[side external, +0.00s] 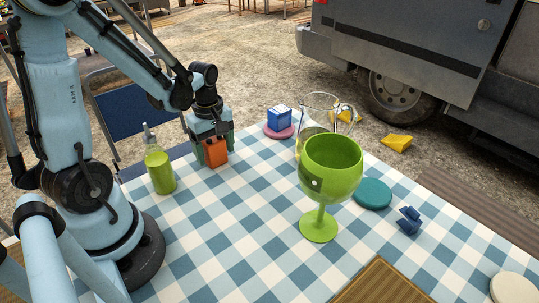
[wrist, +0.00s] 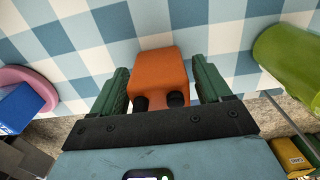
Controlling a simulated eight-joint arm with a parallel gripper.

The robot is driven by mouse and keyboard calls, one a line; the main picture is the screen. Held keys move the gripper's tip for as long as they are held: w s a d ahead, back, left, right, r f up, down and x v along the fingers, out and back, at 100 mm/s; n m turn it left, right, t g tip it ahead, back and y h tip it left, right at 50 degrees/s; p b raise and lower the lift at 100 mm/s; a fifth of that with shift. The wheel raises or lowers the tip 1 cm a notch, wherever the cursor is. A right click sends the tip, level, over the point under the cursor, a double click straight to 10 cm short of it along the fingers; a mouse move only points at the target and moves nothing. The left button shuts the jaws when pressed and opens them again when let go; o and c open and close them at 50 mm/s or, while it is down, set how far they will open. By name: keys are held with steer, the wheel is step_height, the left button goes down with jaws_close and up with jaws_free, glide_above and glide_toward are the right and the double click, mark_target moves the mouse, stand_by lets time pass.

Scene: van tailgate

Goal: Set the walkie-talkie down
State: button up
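The orange walkie-talkie (side external: 216,152) stands upright at the far left part of the checked table, its lower end at or very near the cloth. In the wrist view its orange body (wrist: 160,72) shows from above, with two dark knobs on top. My gripper (side external: 211,143) points down around it. Its green fingers (wrist: 161,88) flank the walkie-talkie on both sides, very close. I cannot tell whether they press on it.
A blue box (side external: 279,118) on a pink disc (side external: 279,133), a glass pitcher (side external: 318,110), a large green goblet (side external: 331,168), a teal disc (side external: 373,193) and a blue clip (side external: 409,220) stand rightward. Cloth in front is clear.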

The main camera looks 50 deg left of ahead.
mark_target(215, 141)
steer(key=shift+o, duration=0.4)
step_height(215, 141, up, 12)
steer(key=shift+f, duration=0.1)
steer(key=shift+d+r, duration=0.1)
steer(key=shift+r, duration=0.1)
steer(key=shift+d+m, duration=0.35)
steer(key=shift+m, duration=0.25)
steer(key=w+d+m+t, duration=0.1)
steer(key=d+m+t, duration=0.6)
steer(key=d+m, duration=0.4)
steer(key=m, duration=0.5)
steer(key=shift+m, duration=0.4)
